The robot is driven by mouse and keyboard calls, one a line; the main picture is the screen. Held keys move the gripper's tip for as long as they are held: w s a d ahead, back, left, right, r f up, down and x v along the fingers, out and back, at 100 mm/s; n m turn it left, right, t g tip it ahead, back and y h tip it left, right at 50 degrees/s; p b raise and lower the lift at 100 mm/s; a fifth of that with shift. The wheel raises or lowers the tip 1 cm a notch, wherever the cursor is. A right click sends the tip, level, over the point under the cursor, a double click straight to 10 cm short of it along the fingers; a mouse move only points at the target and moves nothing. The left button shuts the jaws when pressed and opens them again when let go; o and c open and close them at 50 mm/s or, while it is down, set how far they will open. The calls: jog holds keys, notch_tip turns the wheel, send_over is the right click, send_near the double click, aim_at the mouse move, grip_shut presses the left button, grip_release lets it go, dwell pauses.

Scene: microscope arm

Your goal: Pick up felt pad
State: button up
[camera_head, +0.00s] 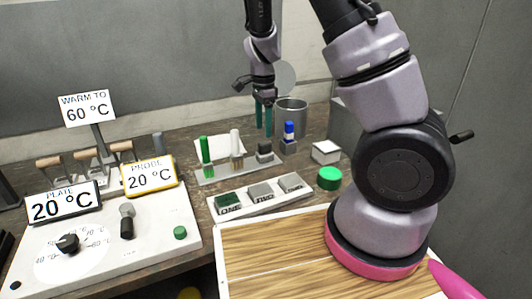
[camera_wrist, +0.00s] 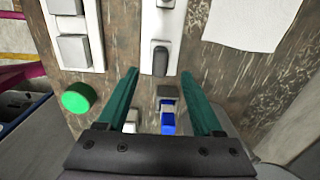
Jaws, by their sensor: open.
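A dark grey block (camera_head: 264,151), which looks like the felt pad, sits at the right end of a small white rack (camera_head: 210,180). In the wrist view the same dark, rounded block (camera_wrist: 160,58) stands on the white rack strip (camera_wrist: 147,20), just beyond and between my fingertips. My gripper (camera_head: 263,133) hangs above the block with its green fingers pointing down. In the wrist view my gripper (camera_wrist: 160,73) is open, with nothing between its fingers at the tips. I cannot tell the exact height gap to the block.
A green marker (camera_head: 205,152) and a white brush (camera_head: 236,145) share the rack. A blue-topped bottle (camera_head: 289,132) stands close on the right, with a grey cup (camera_head: 291,112) behind. Labelled blocks on a tray (camera_head: 258,207) and a green round lid (camera_head: 329,178) are in front.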

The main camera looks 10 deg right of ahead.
aim_at(265, 142)
jog(key=f, duration=0.7)
jog(key=shift+w+d, duration=0.1)
jog(key=shift+d, duration=0.15)
jog(key=shift+r, duration=0.1)
grip_shut()
